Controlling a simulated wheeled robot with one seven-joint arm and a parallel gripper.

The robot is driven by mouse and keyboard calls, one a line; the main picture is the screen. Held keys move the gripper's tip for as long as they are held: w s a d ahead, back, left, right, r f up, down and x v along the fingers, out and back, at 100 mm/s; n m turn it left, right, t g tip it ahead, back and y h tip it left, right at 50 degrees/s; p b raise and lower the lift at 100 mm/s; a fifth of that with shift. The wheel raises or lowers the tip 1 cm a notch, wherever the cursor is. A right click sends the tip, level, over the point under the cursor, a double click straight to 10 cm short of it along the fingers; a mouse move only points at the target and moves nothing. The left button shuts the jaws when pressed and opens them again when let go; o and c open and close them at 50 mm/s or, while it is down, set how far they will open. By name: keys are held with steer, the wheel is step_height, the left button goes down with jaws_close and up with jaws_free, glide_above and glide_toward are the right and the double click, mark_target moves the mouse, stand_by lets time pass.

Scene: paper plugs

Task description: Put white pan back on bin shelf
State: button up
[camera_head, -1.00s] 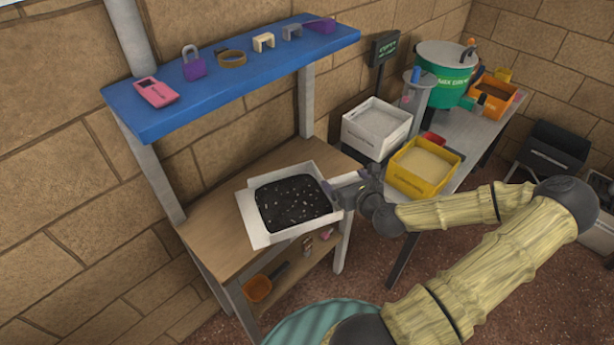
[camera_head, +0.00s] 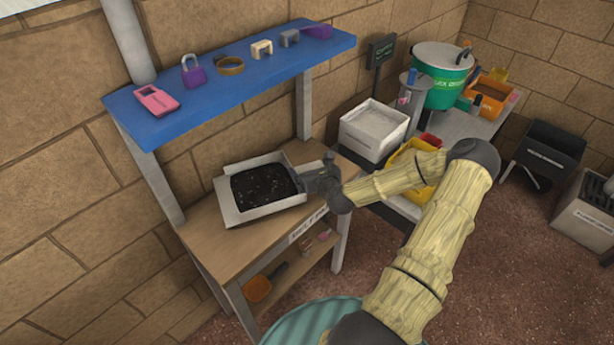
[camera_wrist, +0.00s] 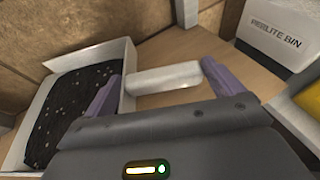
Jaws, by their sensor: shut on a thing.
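The white pan (camera_head: 287,203) holds dark speckled soil (camera_head: 262,186) and is over the wooden bin shelf (camera_head: 196,240). It looks roughly level; I cannot tell whether its base touches the wood. My gripper (camera_head: 308,181) is at the pan's right side, shut on it. In the wrist view, the pan (camera_wrist: 127,72) is at the left, and a pale bar-like part (camera_wrist: 165,78) shows between my purple fingers (camera_wrist: 163,88). The arm and gripper hide part of the pan's right edge.
A blue upper shelf (camera_head: 215,97) with small items overhangs the back of the wooden shelf. A white bin (camera_head: 372,140) and a yellow bin (camera_head: 420,188) stand to the right. An orange scoop (camera_head: 257,288) lies on the lower shelf.

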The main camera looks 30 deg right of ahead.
steer(key=shift+a, duration=0.25)
steer(key=f, duration=0.3)
steer(key=shift+w+a+f+p, duration=0.15)
steer(key=shift+w+p, duration=0.05)
steer(key=shift+p, duration=0.2)
steer(key=shift+w+f, duration=0.15)
steer(key=shift+f, duration=0.15)
steer(key=o, duration=0.7)
steer(key=shift+f, duration=0.1)
steer(key=shift+c, duration=0.2)
steer(key=shift+r, duration=0.2)
steer(key=shift+s, duration=0.35)
steer(key=b+v, duration=0.1)
steer(key=v, duration=1)
steer(key=shift+s+r, duration=0.2)
